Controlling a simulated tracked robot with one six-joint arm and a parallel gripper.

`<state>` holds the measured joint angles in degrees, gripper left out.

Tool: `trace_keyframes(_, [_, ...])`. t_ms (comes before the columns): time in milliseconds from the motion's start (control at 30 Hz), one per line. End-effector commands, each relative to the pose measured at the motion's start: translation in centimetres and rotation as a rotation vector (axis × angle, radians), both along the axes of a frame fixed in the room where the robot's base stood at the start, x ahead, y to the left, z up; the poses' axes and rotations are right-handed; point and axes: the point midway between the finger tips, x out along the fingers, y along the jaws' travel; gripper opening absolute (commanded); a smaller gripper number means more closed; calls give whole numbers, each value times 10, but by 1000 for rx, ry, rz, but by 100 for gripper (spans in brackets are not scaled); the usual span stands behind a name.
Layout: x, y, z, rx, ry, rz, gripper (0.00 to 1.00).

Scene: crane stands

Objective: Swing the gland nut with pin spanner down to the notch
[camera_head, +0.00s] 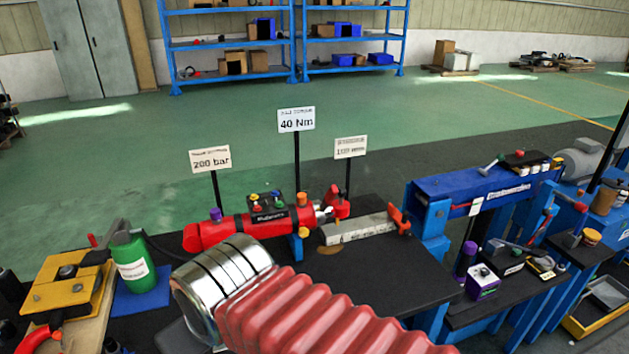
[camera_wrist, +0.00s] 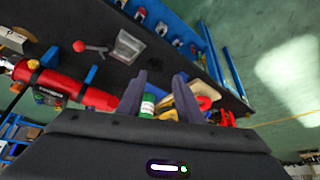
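A red hydraulic cylinder (camera_head: 262,222) lies on the black bench, with a silver and red end (camera_head: 325,211) at its right. It shows at the left in the wrist view (camera_wrist: 62,84). I cannot clearly make out the gland nut, the pin spanner or the notch at this size. My gripper (camera_wrist: 162,82) shows in the wrist view with its two dark fingers apart and nothing between them. A green can (camera_wrist: 147,106) shows beyond the fingers, not held. My gripper cannot be made out in the head view.
Signs on posts, such as the 40 Nm sign (camera_head: 296,120), stand behind. A green bottle (camera_head: 130,262) stands left; a blue press frame (camera_head: 480,190) stands right. The front bench is partly hidden.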

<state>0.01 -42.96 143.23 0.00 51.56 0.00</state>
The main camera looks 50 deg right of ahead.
Motion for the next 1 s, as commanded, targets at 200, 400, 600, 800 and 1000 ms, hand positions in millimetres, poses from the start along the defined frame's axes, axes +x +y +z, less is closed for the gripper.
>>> trace_keyframes(200, [0, 0, 0, 0, 0, 0, 33])
trace_keyframes(400, [0, 0, 0, 0, 0, 0, 33])
trace_keyframes(600, [4, -4, 0, -5, -8, -12, 33])
trace_keyframes(800, [33, -34, -2, -44, -75, -95, 33])
trace_keyframes(1000, [76, -100, -2, -121, -199, -222, 33])
